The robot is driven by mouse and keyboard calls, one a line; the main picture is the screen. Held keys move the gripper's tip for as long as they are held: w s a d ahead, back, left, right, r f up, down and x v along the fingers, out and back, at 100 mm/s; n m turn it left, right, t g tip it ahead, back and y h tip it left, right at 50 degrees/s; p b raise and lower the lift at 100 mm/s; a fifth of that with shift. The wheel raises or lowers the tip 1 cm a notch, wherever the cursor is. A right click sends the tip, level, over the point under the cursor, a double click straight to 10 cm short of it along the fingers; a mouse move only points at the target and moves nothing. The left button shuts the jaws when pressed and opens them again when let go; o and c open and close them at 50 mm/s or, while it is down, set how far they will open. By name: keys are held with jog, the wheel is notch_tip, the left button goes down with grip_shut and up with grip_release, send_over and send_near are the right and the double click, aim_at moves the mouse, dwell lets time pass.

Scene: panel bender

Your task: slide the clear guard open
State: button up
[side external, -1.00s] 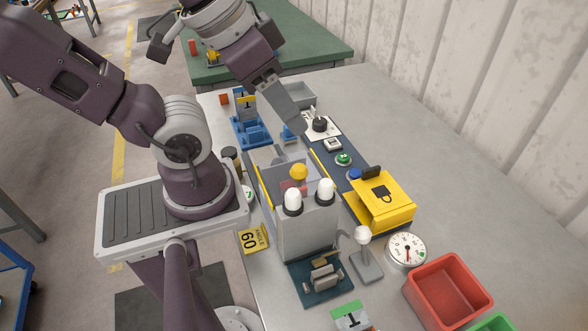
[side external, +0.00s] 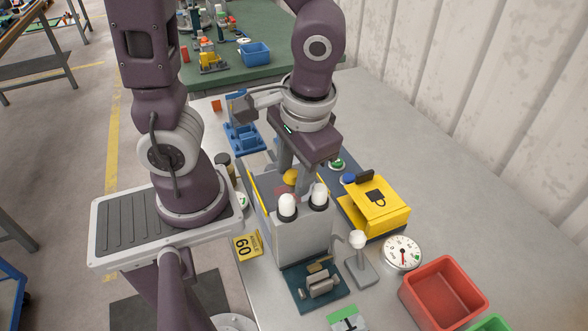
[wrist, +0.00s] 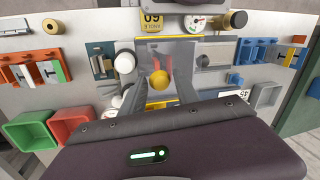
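The panel bender (side external: 303,235) is a grey box with yellow side edges and two white domed lamps on its near face. The clear guard (wrist: 178,58) is see-through and faint in its top; its exact edges are hard to make out. A yellow ball knob (side external: 291,176) stands there and also shows in the wrist view (wrist: 160,79). My gripper (side external: 292,179) points down over the bender, its two grey fingers apart. The knob shows between the fingers in the wrist view (wrist: 168,89); I see no clear contact. The fingers partly hide the guard and knob in the side view.
A yellow box with a padlock sign (side external: 375,205) stands close to the right of the bender, with a dial gauge (side external: 402,253) and red bin (side external: 443,292) nearer. A blue fixture (side external: 243,137) lies behind.

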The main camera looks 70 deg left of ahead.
grip_shut()
dwell(1.4)
